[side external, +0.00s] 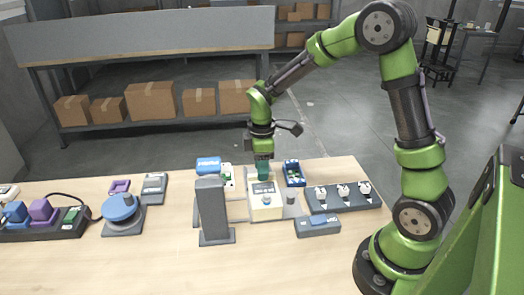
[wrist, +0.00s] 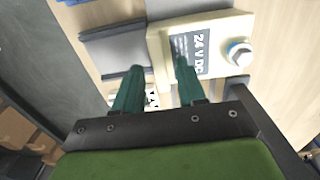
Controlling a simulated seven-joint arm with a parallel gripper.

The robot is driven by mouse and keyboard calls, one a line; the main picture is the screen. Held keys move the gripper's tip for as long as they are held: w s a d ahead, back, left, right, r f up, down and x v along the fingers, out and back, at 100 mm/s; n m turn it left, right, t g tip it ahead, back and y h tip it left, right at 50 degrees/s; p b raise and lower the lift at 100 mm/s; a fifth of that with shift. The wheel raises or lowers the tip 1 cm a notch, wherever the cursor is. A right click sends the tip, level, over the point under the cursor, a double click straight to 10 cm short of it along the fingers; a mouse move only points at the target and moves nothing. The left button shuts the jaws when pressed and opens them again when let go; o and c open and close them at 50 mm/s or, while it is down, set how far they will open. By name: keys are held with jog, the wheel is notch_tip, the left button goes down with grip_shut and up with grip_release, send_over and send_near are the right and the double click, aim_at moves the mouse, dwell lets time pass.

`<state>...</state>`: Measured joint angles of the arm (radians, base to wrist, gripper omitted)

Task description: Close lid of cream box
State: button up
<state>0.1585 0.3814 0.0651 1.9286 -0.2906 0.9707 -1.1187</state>
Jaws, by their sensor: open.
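The cream box (side external: 266,208) stands near the middle of the wooden table in the side view. In the wrist view the cream box (wrist: 222,27) fills the top middle. I cannot tell which part is its lid or how far that stands open. My gripper (side external: 263,175) points down at the box's back edge. In the wrist view my gripper's (wrist: 158,78) teal fingers are apart. The right finger overlaps the label edge and the left lies beside the box; contact is unclear.
A dark upright column (side external: 212,211) stands left of the box. A blue-lidded unit (side external: 208,164) and a blue tray (side external: 293,173) are behind. A block with several knobs (side external: 343,197) and a grey case (side external: 318,226) lie to the right. The table's front is clear.

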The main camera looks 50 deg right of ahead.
jog(key=shift+r, duration=2.4)
jog(key=shift+m, duration=0.4)
jog(key=m, duration=0.1)
jog(key=s+m, duration=0.1)
jog(key=shift+s+a+m, duration=0.25)
jog(key=shift+a+m, duration=0.1)
jog(key=shift+m, duration=0.05)
jog(key=s+a+r+m+t+y, duration=0.1)
jog(key=s+a+r+m+t, duration=0.2)
jog(key=s+r, duration=0.3)
jog(key=s+a+r+m+t+y, duration=0.1)
jog(key=s+a+r+m+t, duration=0.2)
jog(key=s+r+m, duration=0.3)
jog(key=shift+s+a+t, duration=0.3)
jog(key=shift+s+t, duration=0.3)
jog(key=shift+s, duration=0.25)
